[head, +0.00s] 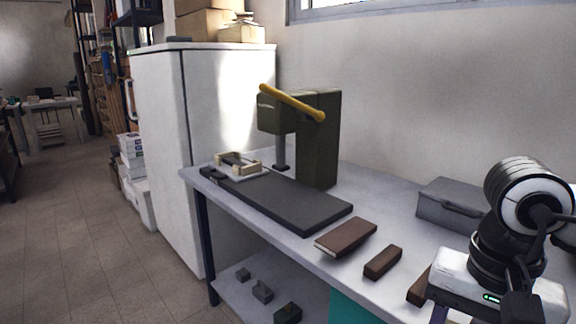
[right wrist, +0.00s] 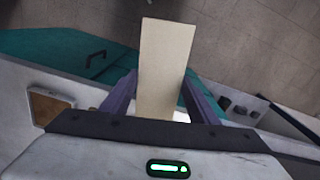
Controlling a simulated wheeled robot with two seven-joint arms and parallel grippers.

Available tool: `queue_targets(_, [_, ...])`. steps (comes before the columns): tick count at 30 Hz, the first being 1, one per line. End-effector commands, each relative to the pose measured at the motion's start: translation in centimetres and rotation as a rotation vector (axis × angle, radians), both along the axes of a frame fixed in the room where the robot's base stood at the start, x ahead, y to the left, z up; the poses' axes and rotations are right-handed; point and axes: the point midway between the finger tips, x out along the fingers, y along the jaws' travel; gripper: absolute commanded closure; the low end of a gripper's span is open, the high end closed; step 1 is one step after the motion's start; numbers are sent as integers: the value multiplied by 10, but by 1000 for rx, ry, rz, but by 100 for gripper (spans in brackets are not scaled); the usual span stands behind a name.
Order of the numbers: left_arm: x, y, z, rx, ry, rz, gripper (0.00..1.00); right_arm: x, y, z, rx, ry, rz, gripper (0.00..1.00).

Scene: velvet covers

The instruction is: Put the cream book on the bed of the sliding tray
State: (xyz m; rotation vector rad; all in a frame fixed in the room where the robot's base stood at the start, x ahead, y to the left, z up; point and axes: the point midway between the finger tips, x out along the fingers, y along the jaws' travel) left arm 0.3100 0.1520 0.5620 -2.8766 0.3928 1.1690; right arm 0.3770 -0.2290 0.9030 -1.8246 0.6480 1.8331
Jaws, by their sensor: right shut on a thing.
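The cream book (right wrist: 165,65) is in the right wrist view, a pale slab between the two purple fingers of my right gripper (right wrist: 158,98). The gripper is shut on it, and the book sticks out beyond the fingers. In the head view my right gripper (head: 440,315) is at the lower right edge, and the book cannot be made out there. The sliding tray (head: 250,176) is a light bed with a cream frame (head: 222,158) on it, at the far left end of a long dark base (head: 285,200). My left gripper is not in view.
A green press (head: 318,145) with a yellow handle (head: 292,103) stands behind the dark base. A brown book (head: 346,236) and a brown block (head: 383,261) lie nearer on the grey table (head: 395,212). A grey case (head: 450,203) sits at the back right.

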Motion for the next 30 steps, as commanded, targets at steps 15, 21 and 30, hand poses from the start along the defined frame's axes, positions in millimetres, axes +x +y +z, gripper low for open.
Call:
queue_targets(15, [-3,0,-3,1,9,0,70,-28,18,-169,4,6,495,76])
queue_targets(21, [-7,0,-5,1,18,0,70,-36,24,-223,4,4,656,76])
queue_targets(30, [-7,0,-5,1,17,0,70,-36,29,-230,9,-4,693,76])
